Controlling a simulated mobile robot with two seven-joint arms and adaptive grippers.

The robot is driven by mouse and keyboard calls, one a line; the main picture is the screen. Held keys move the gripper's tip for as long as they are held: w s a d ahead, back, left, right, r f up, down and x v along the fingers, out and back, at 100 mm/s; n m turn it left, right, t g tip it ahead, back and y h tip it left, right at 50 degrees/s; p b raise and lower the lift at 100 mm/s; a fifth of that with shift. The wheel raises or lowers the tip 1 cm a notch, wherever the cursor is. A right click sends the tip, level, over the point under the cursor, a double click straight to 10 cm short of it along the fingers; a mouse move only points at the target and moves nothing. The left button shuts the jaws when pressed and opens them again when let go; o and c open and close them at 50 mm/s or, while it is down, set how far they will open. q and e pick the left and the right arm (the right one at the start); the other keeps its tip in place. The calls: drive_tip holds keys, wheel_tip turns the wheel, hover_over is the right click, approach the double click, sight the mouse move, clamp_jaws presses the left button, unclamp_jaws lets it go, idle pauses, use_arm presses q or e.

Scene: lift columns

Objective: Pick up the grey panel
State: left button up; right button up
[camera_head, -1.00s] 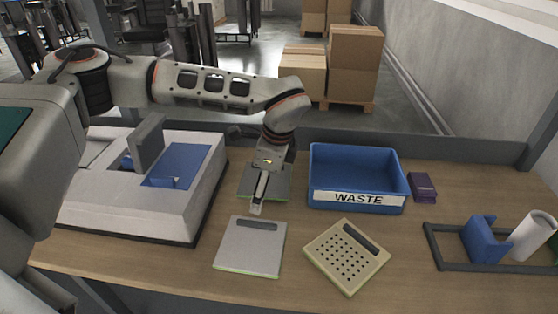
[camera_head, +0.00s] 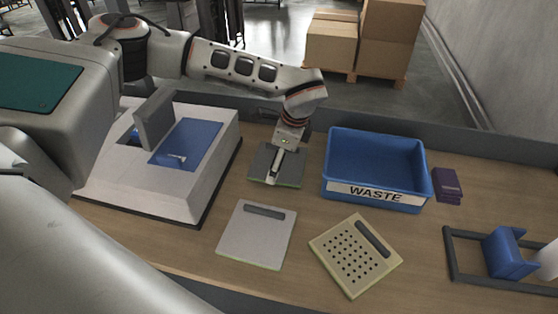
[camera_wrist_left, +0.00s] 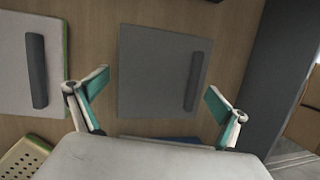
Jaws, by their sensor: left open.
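The grey panel (camera_head: 262,164), a flat mid-grey square with a dark handle bar, lies on the table between the white machine and the blue bin. My left gripper (camera_head: 273,180) hangs over its front part and hides some of it. In the left wrist view the panel (camera_wrist_left: 150,75) lies flat between and beyond the open fingers of my left gripper (camera_wrist_left: 155,98), its dark bar towards the right. Nothing is between the fingers. I cannot tell how high they are above it. My right gripper is not in view.
A lighter grey panel (camera_head: 255,240) and a perforated beige panel (camera_head: 340,265) lie in front. The blue WASTE bin (camera_head: 410,196) stands close on the right, the white machine (camera_head: 150,185) on the left. A purple box (camera_head: 447,183) and a dark frame (camera_head: 452,262) are further right.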

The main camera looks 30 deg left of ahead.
use_arm(q)
drive_tip(key=shift+a+f, duration=0.1)
drive_tip(key=shift+f, duration=0.35)
drive_tip(key=c, duration=1)
drive_tip(key=shift+w+r, duration=0.1)
